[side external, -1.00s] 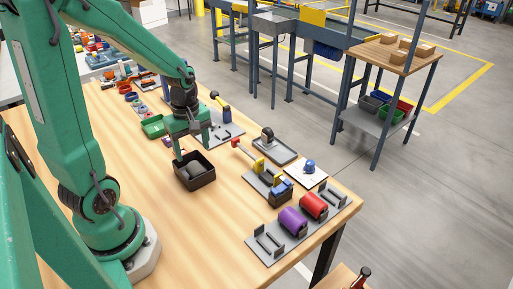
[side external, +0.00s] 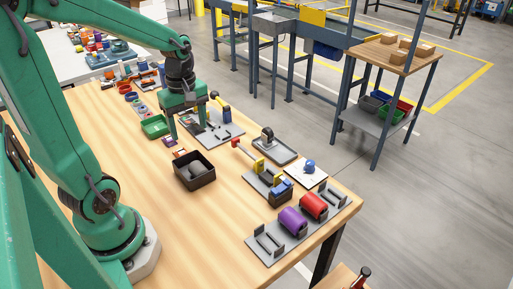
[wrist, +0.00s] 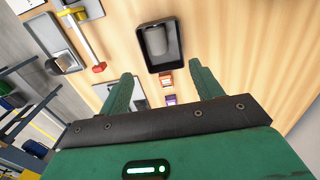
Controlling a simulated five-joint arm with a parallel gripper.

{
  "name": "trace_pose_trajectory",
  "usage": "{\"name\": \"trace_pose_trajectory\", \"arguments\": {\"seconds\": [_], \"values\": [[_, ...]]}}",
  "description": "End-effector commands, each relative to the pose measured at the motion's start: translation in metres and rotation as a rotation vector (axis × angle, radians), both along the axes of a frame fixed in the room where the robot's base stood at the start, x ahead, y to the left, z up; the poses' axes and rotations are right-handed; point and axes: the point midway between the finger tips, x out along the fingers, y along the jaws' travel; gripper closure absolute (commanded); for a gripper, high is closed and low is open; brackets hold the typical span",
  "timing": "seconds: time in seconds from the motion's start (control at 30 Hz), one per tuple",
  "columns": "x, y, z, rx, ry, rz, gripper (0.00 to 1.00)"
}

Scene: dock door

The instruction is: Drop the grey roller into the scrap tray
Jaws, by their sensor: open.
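The grey roller (side external: 190,169) lies inside the black scrap tray (side external: 207,180) on the wooden bench. In the wrist view the roller (wrist: 156,40) rests within the walls of the tray (wrist: 178,45), at top centre. My gripper (side external: 189,132) is open and empty, raised above the bench on the far side of the tray. In the wrist view its two green fingers (wrist: 161,70) are spread apart with nothing between them, and the tray shows beyond them.
A purple roller (side external: 293,221) and a red roller (side external: 314,206) sit on a grey rack at the bench's front right. Bare wood surrounds the tray's left and front.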

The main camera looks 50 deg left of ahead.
Motion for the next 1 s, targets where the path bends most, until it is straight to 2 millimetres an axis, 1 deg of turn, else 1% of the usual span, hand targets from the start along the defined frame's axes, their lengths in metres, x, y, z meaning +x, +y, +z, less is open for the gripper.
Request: {"name": "trace_pose_trajectory", "arguments": {"seconds": [0.03, 0.17, 0.67, 0.77, 0.87, 1.0], "values": [[0.000, 0.000, 0.004, 0.001, -0.002, 0.000, 0.35], [0.000, 0.000, 0.008, 0.000, 0.000, 0.000, 0.35], [0.000, -0.001, 0.009, 0.002, -0.005, -0.015, 0.35], [0.000, -0.005, 0.013, 0.008, -0.019, -0.059, 0.35], [-0.001, -0.013, 0.018, 0.021, -0.045, -0.147, 0.35], [-0.003, -0.029, 0.031, 0.052, -0.099, -0.343, 0.35]]}}
